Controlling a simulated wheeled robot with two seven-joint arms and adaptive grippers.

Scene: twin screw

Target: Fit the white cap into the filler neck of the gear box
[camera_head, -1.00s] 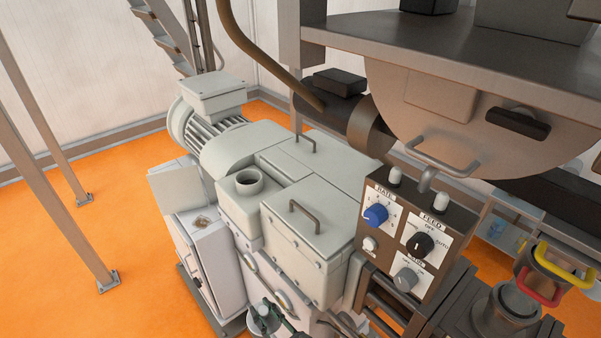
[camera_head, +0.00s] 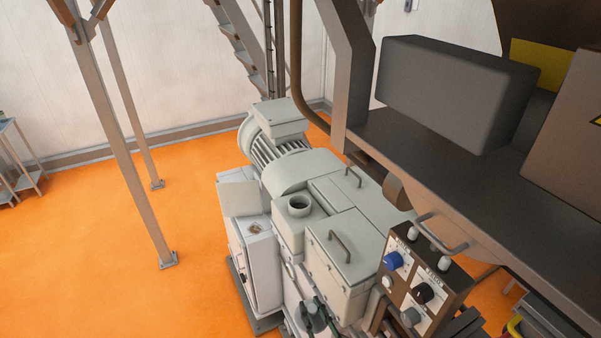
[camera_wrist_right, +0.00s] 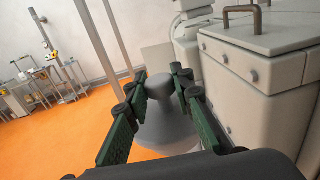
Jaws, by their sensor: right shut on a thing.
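The gear box (camera_head: 345,250) is pale grey with handled lids. Its filler neck (camera_head: 299,203) is an open round collar on top, with nothing in it. My right gripper (camera_head: 312,316), with green fingers, is low in front of the gear box, below and apart from the neck. In the right wrist view, the gripper (camera_wrist_right: 160,86) is shut on the white cap (camera_wrist_right: 167,122), which looks grey in shade and has a narrow knob and a wider, flared body. In the head view the cap is hard to make out. My left gripper is not in view.
A control panel (camera_head: 420,285) with knobs stands right of the gear box. A large grey frame (camera_head: 470,190) overhangs the right side. A motor (camera_head: 277,135) sits behind the neck. Steel posts (camera_head: 125,150) stand at left, and orange floor (camera_head: 80,260) lies open there.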

